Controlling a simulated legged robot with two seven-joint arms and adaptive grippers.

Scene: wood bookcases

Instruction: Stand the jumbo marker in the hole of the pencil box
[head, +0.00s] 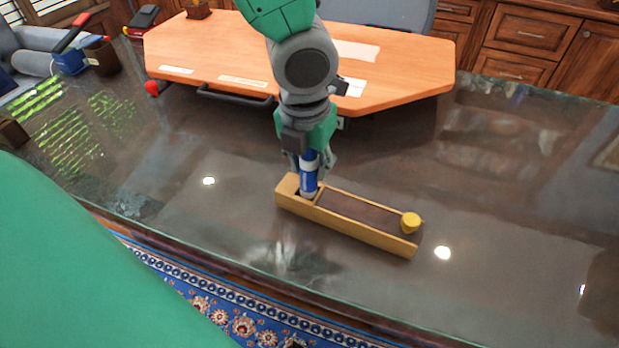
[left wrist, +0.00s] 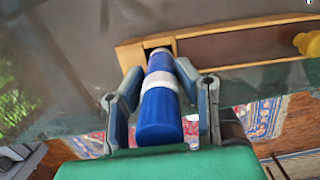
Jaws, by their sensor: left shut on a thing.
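The jumbo marker (head: 309,178) is blue with a white band and stands nearly upright in the head view. My left gripper (head: 311,164) is shut on it, with a finger on either side. The pencil box (head: 362,234) is a long wooden box on the glass tabletop, with a dark lid and a yellow knob (head: 410,222) at its right end. The marker's lower end is at the square hole in the box's left end; how deep it sits I cannot tell. The left wrist view also shows the marker (left wrist: 158,110) meeting the hole of the box (left wrist: 129,54). My right gripper is not seen.
The dark glass table (head: 480,190) is clear around the box. A wooden desk board (head: 400,75) with papers lies behind it. A dark cup (head: 102,58) and a red-and-black stapler-like object (head: 143,18) are at the far left. The table's front edge is close to the box.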

